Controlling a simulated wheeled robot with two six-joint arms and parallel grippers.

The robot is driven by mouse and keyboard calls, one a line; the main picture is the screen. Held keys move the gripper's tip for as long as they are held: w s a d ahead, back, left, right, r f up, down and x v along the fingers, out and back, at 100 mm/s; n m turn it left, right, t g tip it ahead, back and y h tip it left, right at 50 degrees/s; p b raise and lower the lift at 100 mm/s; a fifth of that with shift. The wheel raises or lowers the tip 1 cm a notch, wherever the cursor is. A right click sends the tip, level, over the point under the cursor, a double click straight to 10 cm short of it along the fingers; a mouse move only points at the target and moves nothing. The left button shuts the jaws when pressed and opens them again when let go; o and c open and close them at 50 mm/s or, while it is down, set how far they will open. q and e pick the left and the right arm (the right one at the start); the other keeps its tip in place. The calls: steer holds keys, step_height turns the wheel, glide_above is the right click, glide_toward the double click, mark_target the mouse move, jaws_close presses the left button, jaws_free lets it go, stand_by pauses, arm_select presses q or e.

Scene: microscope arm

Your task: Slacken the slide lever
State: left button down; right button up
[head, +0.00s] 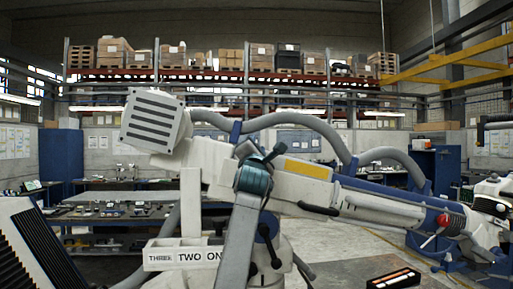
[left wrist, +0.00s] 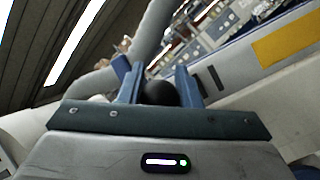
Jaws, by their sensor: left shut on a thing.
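The microscope arm (head: 370,203), pale grey with blue parts and a yellow label, stretches from the centre to the right of the head view. My left gripper (head: 259,155) is up at its joint, with its arm rising from below. In the left wrist view, the gripper's two blue fingers (left wrist: 160,88) are shut on a black round knob (left wrist: 158,94), seemingly the slide lever's. The fingers and the gripper body hide most of the lever, so its angle cannot be told. My right gripper is not in view.
A dark lever (head: 268,238) hangs below the joint, and a red knob (head: 444,219) sits farther right along the arm. A thick grey hose (head: 300,119) arches above. Workbenches and shelving stand behind.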

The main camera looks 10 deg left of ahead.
arm_select(q)
steer(key=c, duration=1.3)
jaws_free()
steer(key=shift+w+f, duration=0.15)
steer(key=shift+f, duration=0.35)
steer(key=shift+o, duration=1.2)
steer(key=shift+w+r, duration=0.1)
steer(key=shift+r, duration=0.05)
steer(key=b+v, duration=0.6)
steer(key=v, duration=0.5)
